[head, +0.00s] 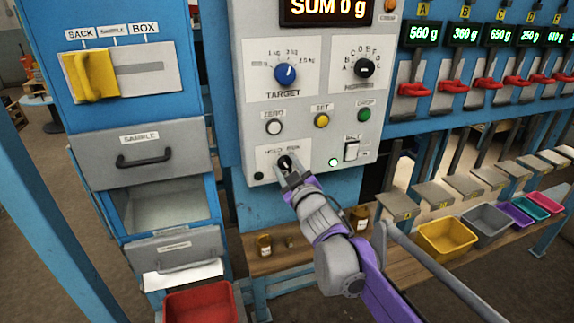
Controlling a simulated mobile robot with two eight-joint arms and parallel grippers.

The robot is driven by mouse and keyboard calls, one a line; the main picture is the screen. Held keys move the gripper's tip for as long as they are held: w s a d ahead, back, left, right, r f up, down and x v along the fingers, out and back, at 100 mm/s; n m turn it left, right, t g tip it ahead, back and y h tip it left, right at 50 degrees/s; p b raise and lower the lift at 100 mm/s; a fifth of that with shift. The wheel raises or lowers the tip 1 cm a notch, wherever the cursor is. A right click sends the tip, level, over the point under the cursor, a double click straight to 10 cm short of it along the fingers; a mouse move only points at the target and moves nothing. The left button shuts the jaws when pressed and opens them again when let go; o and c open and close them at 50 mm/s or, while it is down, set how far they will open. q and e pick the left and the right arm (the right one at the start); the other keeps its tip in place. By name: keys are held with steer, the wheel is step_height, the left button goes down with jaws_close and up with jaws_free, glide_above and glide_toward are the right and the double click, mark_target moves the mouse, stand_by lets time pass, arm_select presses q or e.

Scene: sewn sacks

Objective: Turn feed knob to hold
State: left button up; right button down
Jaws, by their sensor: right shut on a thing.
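The feed knob (285,160) is a small black knob low on the grey control panel (307,100), under a label that seems to read HOLD and RUN. My right gripper (287,168) reaches up to it from below and is shut on it. The fingers cover part of the knob, so I cannot tell which way its pointer faces. My left gripper is not in view.
Above the feed knob sit a blue target knob (285,73), a black hopper knob (364,68) and several buttons. Small brown jars stand on the wooden shelf (290,258) below.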

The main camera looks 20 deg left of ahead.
stand_by(0.4)
steer(key=shift+c, duration=1.8)
jaws_free()
steer(key=shift+s+d, duration=0.1)
steer(key=b+v, duration=0.1)
steer(key=v, duration=0.9)
steer(key=shift+s+d, duration=0.2)
steer(key=shift+s, duration=0.1)
